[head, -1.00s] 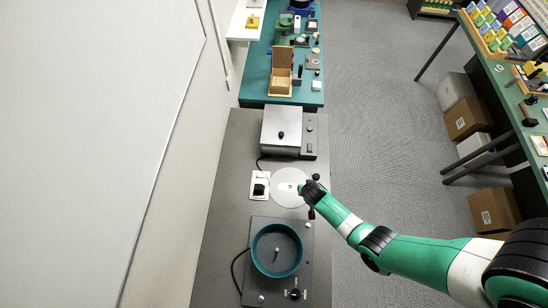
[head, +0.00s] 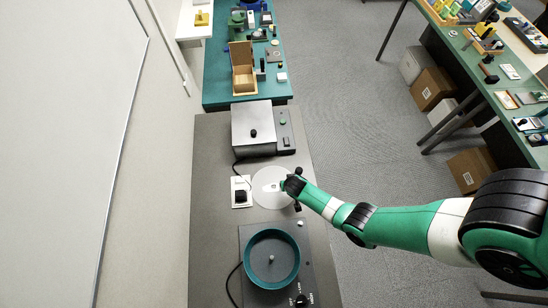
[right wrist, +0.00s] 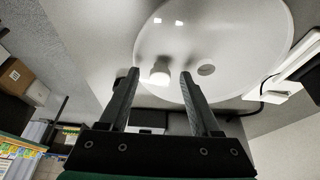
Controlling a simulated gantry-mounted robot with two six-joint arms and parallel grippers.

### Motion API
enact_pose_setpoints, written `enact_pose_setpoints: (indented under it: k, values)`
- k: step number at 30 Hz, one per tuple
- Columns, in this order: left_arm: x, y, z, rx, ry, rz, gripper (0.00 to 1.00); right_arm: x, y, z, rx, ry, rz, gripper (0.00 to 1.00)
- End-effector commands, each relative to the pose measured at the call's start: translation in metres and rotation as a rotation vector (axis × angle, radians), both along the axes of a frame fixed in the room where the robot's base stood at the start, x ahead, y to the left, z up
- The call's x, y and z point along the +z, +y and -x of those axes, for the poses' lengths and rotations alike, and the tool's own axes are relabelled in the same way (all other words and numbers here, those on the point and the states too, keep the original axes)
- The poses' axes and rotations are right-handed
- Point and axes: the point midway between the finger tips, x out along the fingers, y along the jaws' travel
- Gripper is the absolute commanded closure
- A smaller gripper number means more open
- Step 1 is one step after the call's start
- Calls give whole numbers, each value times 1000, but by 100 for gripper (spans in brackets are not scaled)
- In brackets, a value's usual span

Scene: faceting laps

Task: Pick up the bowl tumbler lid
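The bowl tumbler lid, a pale translucent disc (head: 270,198), lies on the grey bench between the teal bowl and the metal box. It also fills the top of the right wrist view (right wrist: 235,35), where a small white knob (right wrist: 160,72) and a dark round hole show on it. My right gripper (head: 287,185) is at the lid's right edge in the head view. In the right wrist view its two fingers (right wrist: 158,78) are apart, with the knob showing between their tips and gaps on both sides. My left gripper is not in view.
The teal tumbler bowl (head: 251,277) sits on a dark base just nearer than the lid. A metal box (head: 252,140) stands beyond it. A white plate with a black switch (head: 240,196) lies left of the lid. A wall bounds the left.

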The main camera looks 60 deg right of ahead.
Motion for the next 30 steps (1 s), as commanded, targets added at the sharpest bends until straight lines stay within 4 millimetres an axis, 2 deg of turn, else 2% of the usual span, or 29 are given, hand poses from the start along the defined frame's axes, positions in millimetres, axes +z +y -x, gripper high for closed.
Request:
enact_pose_setpoints:
  k: [1, 10, 23, 26, 30]
  values:
    - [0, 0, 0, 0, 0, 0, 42, 0, 0, 0, 0, 0, 0, 45]
    - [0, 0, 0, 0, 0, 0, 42, 1, 0, 0, 0, 0, 0, 99]
    - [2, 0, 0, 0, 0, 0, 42, 3, 0, 0, -1, -1, 1, 100]
    - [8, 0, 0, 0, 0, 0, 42, 14, 0, -1, -1, -3, 2, 100]
    - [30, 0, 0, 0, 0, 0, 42, 49, 0, -1, -1, -4, 2, 100]
